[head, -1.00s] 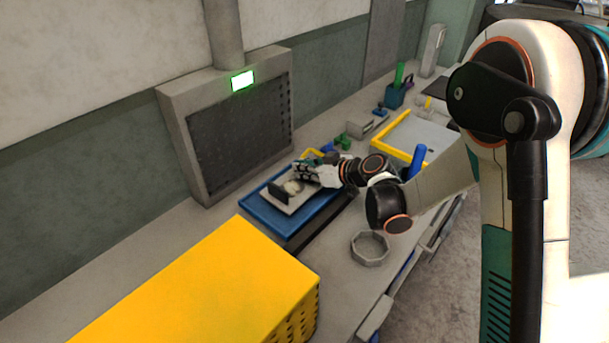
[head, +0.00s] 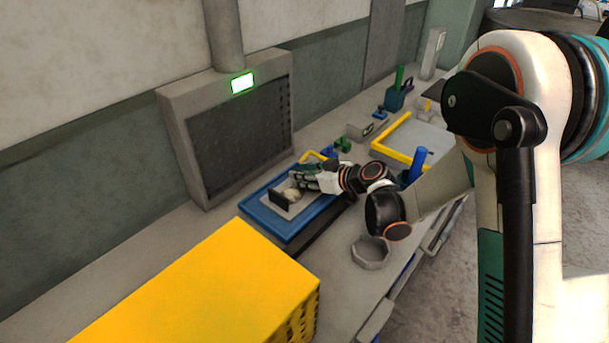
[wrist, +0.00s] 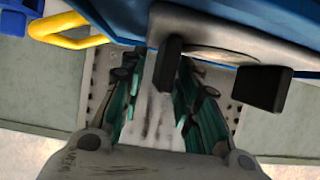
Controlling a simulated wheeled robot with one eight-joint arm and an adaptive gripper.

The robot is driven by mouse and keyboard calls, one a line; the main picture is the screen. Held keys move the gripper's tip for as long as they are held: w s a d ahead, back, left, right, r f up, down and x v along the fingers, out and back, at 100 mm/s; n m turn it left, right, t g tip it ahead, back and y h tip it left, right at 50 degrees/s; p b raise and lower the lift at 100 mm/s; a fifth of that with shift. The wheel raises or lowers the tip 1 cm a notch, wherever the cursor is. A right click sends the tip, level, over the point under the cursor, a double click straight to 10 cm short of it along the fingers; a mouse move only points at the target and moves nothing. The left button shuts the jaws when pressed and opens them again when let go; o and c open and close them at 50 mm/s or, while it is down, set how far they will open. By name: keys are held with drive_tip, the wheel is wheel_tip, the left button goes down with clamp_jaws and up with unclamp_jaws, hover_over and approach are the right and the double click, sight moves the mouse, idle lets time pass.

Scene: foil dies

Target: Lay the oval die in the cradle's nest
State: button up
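The cradle is a pale grey plate (head: 297,210) with dark upright blocks (head: 280,199), lying in a blue tray (head: 262,219). In the wrist view it appears upside down, with two black blocks (wrist: 262,88) (wrist: 168,62). A beige oval surface (wrist: 210,53) lies between these blocks; I cannot tell whether it is the oval die or the bare nest. A small beige shape (head: 292,194) shows there in the head view. My gripper (head: 303,181) is beside the cradle's right side, close to the oval.
A large yellow box (head: 205,290) stands in front of the tray. A yellow-edged tray (head: 405,145), a blue cylinder (head: 418,162) and green pieces (head: 343,145) lie beyond. A dark-meshed wall panel (head: 240,130) stands behind.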

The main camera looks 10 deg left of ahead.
drive_tip(key=p+v, duration=0.2)
drive_tip(key=v, duration=1)
drive_tip(key=shift+p, duration=0.35)
drive_tip(key=w+d+r+m+t+h, duration=0.1)
drive_tip(key=d+r+m+t, duration=0.2)
drive_tip(key=r, duration=0.5)
drive_tip(key=w+d+r+t+h, duration=0.15)
drive_tip(key=d+r+t, duration=0.25)
drive_tip(key=r, duration=0.4)
drive_tip(key=w+d+r+m+t+h, duration=0.1)
drive_tip(key=d+r+m+t, duration=0.2)
drive_tip(key=r, duration=0.5)
drive_tip(key=s+d+r+m+t+h, duration=0.2)
drive_tip(key=d+r+m+h, duration=0.15)
drive_tip(key=d+h, duration=0.4)
drive_tip(key=s+d+f+m+g+h, duration=0.3)
drive_tip(key=s+d+f+m+g, duration=0.15)
drive_tip(key=s+d, duration=0.65)
drive_tip(key=s+a+f+n+g+y, duration=0.1)
drive_tip(key=s+a+f+g, duration=0.1)
drive_tip(key=s+f, duration=0.3)
drive_tip(key=s+a+f+n+g+y, duration=0.1)
drive_tip(key=s+a+f+g, duration=0.2)
drive_tip(key=s, duration=0.8)
wheel_tip(320, 180, down, 3)
drive_tip(key=shift+a+r+g+y, duration=0.15)
drive_tip(key=shift+g+y, duration=0.25)
drive_tip(key=shift+g, duration=0.45)
drive_tip(key=shift+s+a, duration=0.1)
drive_tip(key=shift+s, duration=0.05)
